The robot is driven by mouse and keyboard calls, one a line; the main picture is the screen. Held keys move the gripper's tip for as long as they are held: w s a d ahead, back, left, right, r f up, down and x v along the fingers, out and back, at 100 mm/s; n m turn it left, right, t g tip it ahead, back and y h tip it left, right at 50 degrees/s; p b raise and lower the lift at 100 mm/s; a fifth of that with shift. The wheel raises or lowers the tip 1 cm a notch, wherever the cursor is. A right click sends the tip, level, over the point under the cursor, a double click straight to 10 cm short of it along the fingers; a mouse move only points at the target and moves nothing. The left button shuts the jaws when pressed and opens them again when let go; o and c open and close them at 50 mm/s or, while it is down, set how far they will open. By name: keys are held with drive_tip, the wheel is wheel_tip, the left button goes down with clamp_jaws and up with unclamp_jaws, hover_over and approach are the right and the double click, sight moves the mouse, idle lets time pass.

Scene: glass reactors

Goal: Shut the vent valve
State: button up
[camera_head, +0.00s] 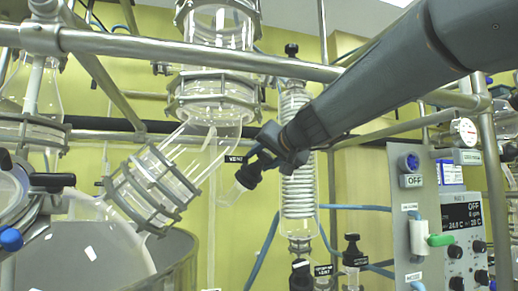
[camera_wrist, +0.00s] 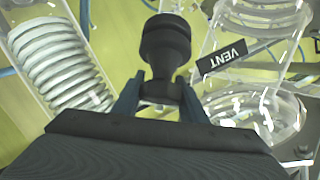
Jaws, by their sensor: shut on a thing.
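The vent valve has a black knob (camera_wrist: 165,42) that stands between the fingers in the wrist view. A black VENT label (camera_wrist: 222,57) is just right of it, and the label also shows in the head view (camera_head: 235,158). My gripper (camera_wrist: 160,92) is shut on the knob's narrower neck, with one blue-grey finger on each side. In the head view my gripper (camera_head: 262,155) comes in from the upper right and meets the black valve top (camera_head: 249,175), above a clear glass stem (camera_head: 233,192). The valve's inner position cannot be told.
A glass coil condenser (camera_head: 298,165) stands close to the right of my gripper. A flanged glass tube (camera_head: 155,185) is to the left. A metal rail (camera_head: 190,53) crosses above. A control panel (camera_head: 463,240) with OFF displays is at the right.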

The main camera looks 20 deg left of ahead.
sight(268, 155)
drive_tip(key=shift+m+h+p, duration=0.3)
drive_tip(key=shift+m+p, duration=0.1)
drive_tip(key=shift+p, duration=0.15)
drive_tip(key=o, duration=1.1)
drive_tip(key=shift+c, duration=0.2)
drive_tip(key=shift+b+v, duration=1.15)
drive_tip(key=shift+v, duration=2.7)
drive_tip(key=shift+f, duration=0.1)
